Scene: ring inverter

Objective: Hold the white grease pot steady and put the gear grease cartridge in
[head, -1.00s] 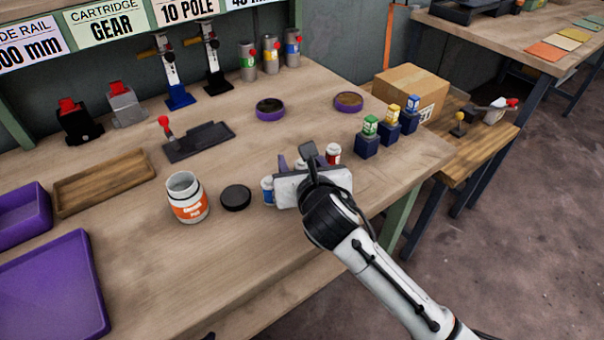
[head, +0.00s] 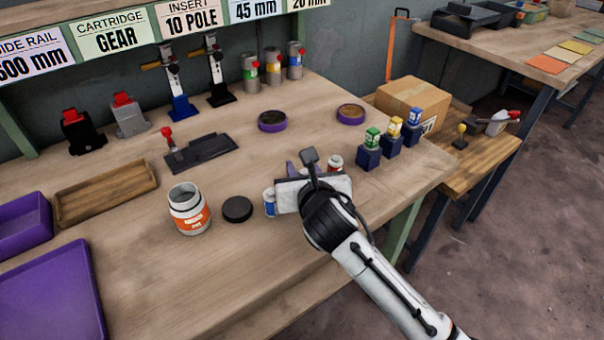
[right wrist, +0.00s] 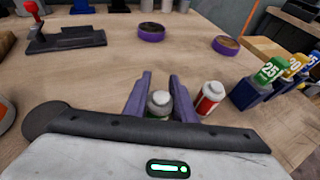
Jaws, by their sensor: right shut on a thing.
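The white grease pot (head: 187,220) stands upright on the bench with an orange label and an open top. Its black lid (head: 237,209) lies flat to its right. My right gripper (right wrist: 160,98) is shut on a small cartridge (right wrist: 160,103) with a pale cap, which stands upright between its purple fingers; its label is mostly hidden. In the head view, my right wrist hides that cartridge. A blue-and-white cartridge (head: 269,203) stands left of the gripper. A red-and-white cartridge (right wrist: 210,98) stands close to its right. My left gripper is not in view.
A wooden tray (head: 105,193) and purple trays (head: 50,292) lie at the left. A black fixture with a red knob (head: 200,152) and two purple-rimmed dishes (head: 272,121) sit behind. Several coloured blocks (head: 370,155) stand at the right. The bench in front of the pot is clear.

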